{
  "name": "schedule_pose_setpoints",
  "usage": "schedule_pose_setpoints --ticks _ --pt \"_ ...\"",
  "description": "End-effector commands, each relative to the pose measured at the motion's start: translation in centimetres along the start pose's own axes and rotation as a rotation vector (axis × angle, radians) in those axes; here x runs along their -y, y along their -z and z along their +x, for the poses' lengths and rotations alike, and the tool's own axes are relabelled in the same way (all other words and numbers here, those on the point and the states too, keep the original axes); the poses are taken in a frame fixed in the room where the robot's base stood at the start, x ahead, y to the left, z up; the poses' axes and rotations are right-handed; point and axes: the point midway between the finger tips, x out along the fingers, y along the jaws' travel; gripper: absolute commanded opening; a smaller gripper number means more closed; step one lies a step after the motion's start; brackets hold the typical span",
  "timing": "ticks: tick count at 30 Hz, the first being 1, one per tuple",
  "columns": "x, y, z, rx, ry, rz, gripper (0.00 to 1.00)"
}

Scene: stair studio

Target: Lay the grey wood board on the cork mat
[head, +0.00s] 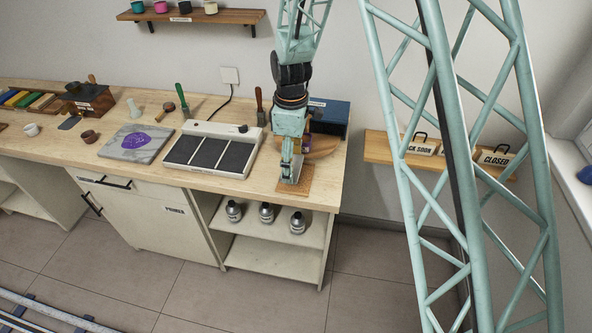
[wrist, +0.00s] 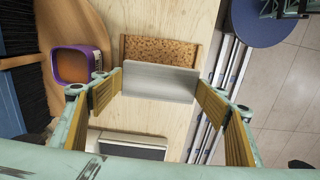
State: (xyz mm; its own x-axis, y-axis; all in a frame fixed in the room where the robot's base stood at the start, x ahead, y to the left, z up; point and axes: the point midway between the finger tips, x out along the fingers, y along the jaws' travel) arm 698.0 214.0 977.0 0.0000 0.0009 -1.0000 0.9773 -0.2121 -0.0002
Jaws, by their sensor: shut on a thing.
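My gripper (head: 290,172) points down over the right end of the workbench. In the wrist view my gripper (wrist: 159,84) is shut on the grey wood board (wrist: 160,88), with one finger at each short end. The board is a plain pale grey rectangle. The cork mat (wrist: 160,50), brown and speckled, lies on the bench behind the board, which hides part of it. The mat (head: 305,182) also shows beside my gripper in the head view. I cannot tell whether the board touches the mat.
A purple box-like object (wrist: 77,66) stands on a round wooden board left of the mat in the wrist view. A white tray with dark panels (head: 212,149) lies left of my gripper. A grey slab with purple paint (head: 135,143) is farther left. The bench's front edge is close.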

Motion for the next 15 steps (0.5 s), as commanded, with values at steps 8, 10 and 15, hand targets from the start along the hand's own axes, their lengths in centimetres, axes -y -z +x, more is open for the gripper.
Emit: schedule_pose_setpoints --ticks 8,10,15 --pt "0.0 -0.1 0.0 0.000 0.000 0.000 0.57" --pt "-0.2 -0.4 0.0 0.000 0.000 0.001 0.57" --pt "-0.5 -1.2 0.7 0.001 0.002 0.000 0.57"
